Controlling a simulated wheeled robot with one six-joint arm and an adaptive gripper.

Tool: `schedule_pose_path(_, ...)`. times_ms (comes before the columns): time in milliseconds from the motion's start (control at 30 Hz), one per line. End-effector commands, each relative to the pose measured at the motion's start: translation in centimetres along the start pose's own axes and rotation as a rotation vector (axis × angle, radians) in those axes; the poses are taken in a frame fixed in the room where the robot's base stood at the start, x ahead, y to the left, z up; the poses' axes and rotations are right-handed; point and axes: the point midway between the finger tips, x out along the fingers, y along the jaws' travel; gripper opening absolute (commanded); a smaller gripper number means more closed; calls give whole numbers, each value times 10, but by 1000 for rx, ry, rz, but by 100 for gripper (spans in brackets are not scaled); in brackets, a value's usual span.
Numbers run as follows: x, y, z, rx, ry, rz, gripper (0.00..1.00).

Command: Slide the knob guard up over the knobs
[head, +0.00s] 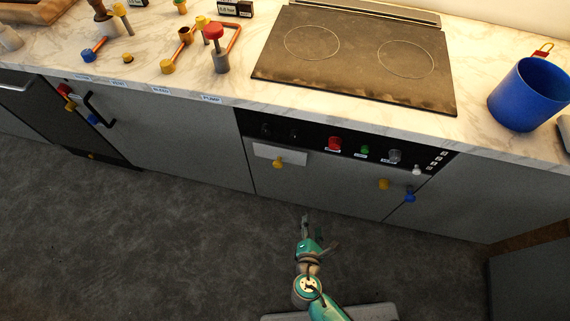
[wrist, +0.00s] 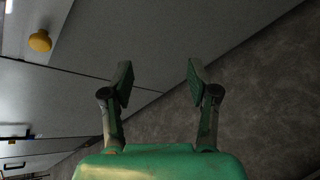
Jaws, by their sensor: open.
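The knob guard (head: 262,151) looks to be the pale plate with a yellow handle (head: 279,162), on the oven front below the left end of the black control panel. Dark knobs (head: 293,134) show faintly above it, uncovered. Red (head: 334,144), green (head: 365,150) and grey (head: 394,156) knobs sit further right. In the wrist view the pale plate (wrist: 27,18) and yellow handle (wrist: 40,41) are at the upper left. My gripper (head: 318,232) is open and empty, below and right of the guard, apart from it; its fingers show in the wrist view (wrist: 160,78).
A black cooktop (head: 350,60) lies on the marble counter above the panel. A blue pot (head: 530,95) stands at the right. Yellow (head: 384,184) and blue (head: 410,195) handles stick out right of the guard. The floor (head: 150,240) is clear.

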Motion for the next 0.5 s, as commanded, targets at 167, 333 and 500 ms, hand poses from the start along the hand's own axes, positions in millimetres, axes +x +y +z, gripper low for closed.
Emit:
schedule_pose_path(167, 22, 76, -18, -270, -169, 78, 60)
schedule_pose_path(333, 21, 139, -30, -447, -324, 130, 60)
schedule_pose_path(500, 15, 172, -35, -527, -409, 153, 60)
